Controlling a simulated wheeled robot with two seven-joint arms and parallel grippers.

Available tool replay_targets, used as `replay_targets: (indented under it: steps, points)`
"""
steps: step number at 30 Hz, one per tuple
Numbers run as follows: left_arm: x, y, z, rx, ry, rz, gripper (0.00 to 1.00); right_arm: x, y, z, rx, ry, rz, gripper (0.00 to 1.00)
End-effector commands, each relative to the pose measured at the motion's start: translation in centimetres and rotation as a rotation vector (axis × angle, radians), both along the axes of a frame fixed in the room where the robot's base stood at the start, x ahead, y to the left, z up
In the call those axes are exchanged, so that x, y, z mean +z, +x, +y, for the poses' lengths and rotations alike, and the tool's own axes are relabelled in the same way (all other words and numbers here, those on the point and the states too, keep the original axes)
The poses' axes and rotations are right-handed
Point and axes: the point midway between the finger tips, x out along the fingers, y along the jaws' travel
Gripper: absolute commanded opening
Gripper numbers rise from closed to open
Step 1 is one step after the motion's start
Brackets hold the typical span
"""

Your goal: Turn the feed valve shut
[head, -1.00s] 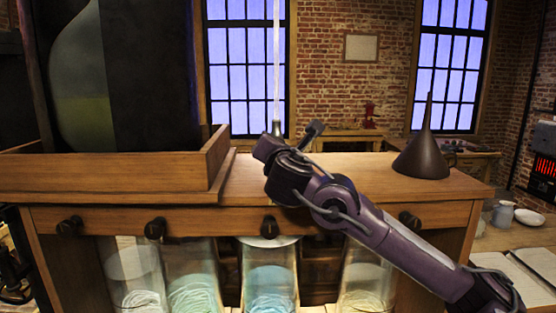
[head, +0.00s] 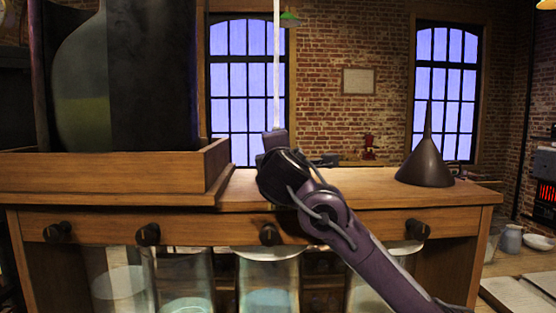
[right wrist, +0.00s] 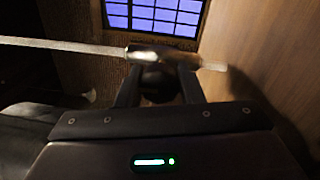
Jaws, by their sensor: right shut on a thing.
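The feed valve (right wrist: 165,54) shows in the right wrist view as a metal fitting on a pale, clear tube (right wrist: 60,44). A dark knob (right wrist: 158,84) sits on the valve. My right gripper (right wrist: 159,88) has one finger on each side of this knob and is shut on it. In the head view the tube (head: 277,70) hangs straight down behind my right wrist, and my own arm hides the valve and the fingertips there. The valve's exact angle is hard to tell. My left gripper is in neither current view.
A wooden bench (head: 370,190) has several black knobs along its front rail, with glass jars (head: 268,280) below. A dark funnel (head: 426,165) stands right of my arm. A wooden tray (head: 110,170) holding a large glass vessel (head: 80,95) is at left.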

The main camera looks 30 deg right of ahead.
Motion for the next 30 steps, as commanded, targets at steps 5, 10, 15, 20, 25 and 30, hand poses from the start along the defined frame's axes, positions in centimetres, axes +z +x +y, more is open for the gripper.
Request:
replay_targets:
  steps: [5, 10, 15, 20, 25, 30]
  points:
    - [-0.47, 0.03, 0.02, 0.0, 0.0, 0.0, 0.64, 0.04, -0.02, -0.03, 0.0, 0.04, -0.027, 0.11]
    - [-0.54, 0.03, 0.02, 0.0, 0.0, 0.0, 0.64, 0.1, -0.03, -0.04, 0.0, 0.054, -0.035, 0.11]
    - [-0.52, 0.03, 0.02, 0.0, 0.0, 0.0, 0.64, 0.15, -0.04, -0.05, 0.0, 0.056, -0.037, 0.11]
    - [-0.52, 0.03, 0.02, 0.0, 0.0, 0.0, 0.64, 0.16, -0.04, -0.04, 0.0, 0.056, -0.037, 0.11]
    - [-0.52, 0.03, 0.02, 0.0, 0.0, 0.0, 0.64, 0.14, -0.04, -0.03, 0.0, 0.055, -0.036, 0.54]
    - [-0.53, 0.03, 0.01, 0.0, 0.0, 0.0, 0.64, 0.09, -0.03, -0.02, 0.0, 0.054, -0.034, 0.55]
